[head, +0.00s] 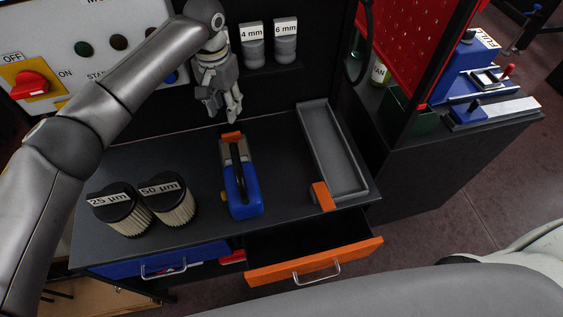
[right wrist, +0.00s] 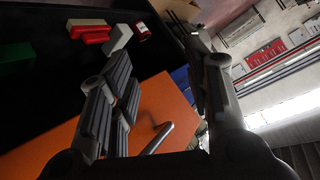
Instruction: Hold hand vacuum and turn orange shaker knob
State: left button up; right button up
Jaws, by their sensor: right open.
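The hand vacuum (head: 246,201), blue and grey with a dark handle and an orange end, lies on the dark bench top. My left gripper (head: 224,118) points down just behind its orange end. Its fingers are apart and empty, not touching the vacuum. Orange pieces show at the vacuum's far end (head: 232,137) and on the tray's near end (head: 322,195); I cannot tell which is the shaker knob. My right gripper (right wrist: 160,55) is open and empty near the orange drawer front (right wrist: 75,138); it is outside the head view.
Two filters, marked 25 µm (head: 127,218) and 50 µm (head: 173,205), stand left of the vacuum. A long grey tray (head: 309,140) lies to its right. The orange drawer (head: 315,262) is pulled out below. A panel with a red switch (head: 30,84) stands at left.

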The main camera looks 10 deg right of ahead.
notch_tip(320, 180, up, 9)
jog(key=a+n+g+y, duration=0.1)
jog(key=g+y, duration=0.2)
jog(key=w+d+r+n, duration=0.1)
jog(key=w+d+r, duration=0.1)
jog(key=w+r, duration=0.1)
jog(key=w+d+r+n, duration=0.1)
jog(key=w+r, duration=0.3)
jog(key=r, duration=0.1)
jog(key=w+d+r, duration=0.2)
jog(key=w+r, duration=0.2)
jog(key=shift+w+d+r+n+t, duration=0.15)
jog(key=shift+d+r+n+t, duration=0.2)
jog(key=shift+n+t, duration=0.05)
jog(key=w+d+r+n+t, duration=0.1)
jog(key=w+d+r+n, duration=0.15)
jog(key=w+r, duration=0.55)
jog(key=n+t+y, duration=0.3)
jog(key=n, duration=1.5)
send_near(237, 165)
jog(key=shift+m, duration=0.25)
jog(key=x, duration=0.7)
jog(key=f+x, duration=0.1)
jog(key=x, duration=0.2)
jog(key=shift+w+f, duration=0.1)
jog(key=shift+w, duration=0.3)
grip_shut()
